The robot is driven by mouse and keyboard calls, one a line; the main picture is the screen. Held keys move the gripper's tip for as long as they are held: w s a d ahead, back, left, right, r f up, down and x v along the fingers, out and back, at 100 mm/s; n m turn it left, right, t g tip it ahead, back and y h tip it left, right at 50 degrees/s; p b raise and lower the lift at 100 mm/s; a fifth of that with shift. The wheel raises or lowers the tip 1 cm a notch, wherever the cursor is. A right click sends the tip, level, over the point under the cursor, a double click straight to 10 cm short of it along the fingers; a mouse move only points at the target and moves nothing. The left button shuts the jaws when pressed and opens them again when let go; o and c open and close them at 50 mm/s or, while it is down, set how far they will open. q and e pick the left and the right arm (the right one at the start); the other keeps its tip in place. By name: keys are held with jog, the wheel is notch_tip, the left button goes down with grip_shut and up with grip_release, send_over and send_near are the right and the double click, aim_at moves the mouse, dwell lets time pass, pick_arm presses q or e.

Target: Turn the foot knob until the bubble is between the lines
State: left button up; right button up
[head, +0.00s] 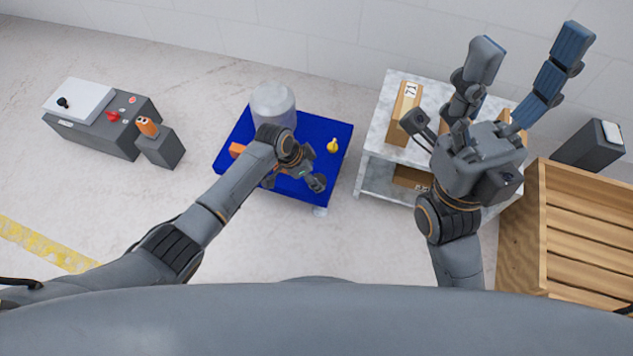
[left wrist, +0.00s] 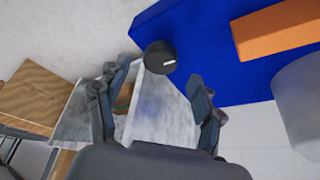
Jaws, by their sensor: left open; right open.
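A round black knob (left wrist: 160,57) with a short white mark shows in the left wrist view, at the edge of the blue platform (left wrist: 213,70). In the head view the blue platform (head: 341,165) sits below my left gripper (head: 297,180), which hides part of it. My left gripper (left wrist: 155,100) is open, its fingers spread to either side below the knob in the wrist picture, with no visible contact. My right gripper (head: 527,60) is open and empty, raised over the marble-topped stand. I cannot make out a bubble or its lines.
On the platform are a grey cylinder (head: 272,103), an orange block (head: 237,149) and a small yellow object (head: 333,146). The marble-topped stand (head: 382,135) and a wooden crate (head: 590,240) are to the right. A control box (head: 108,122) stands left on open floor.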

aim_at(318, 179)
pick_arm(q)
jog(key=shift+b+x, duration=0.7)
jog(key=shift+x, duration=0.95)
jog(key=c, duration=1.2)
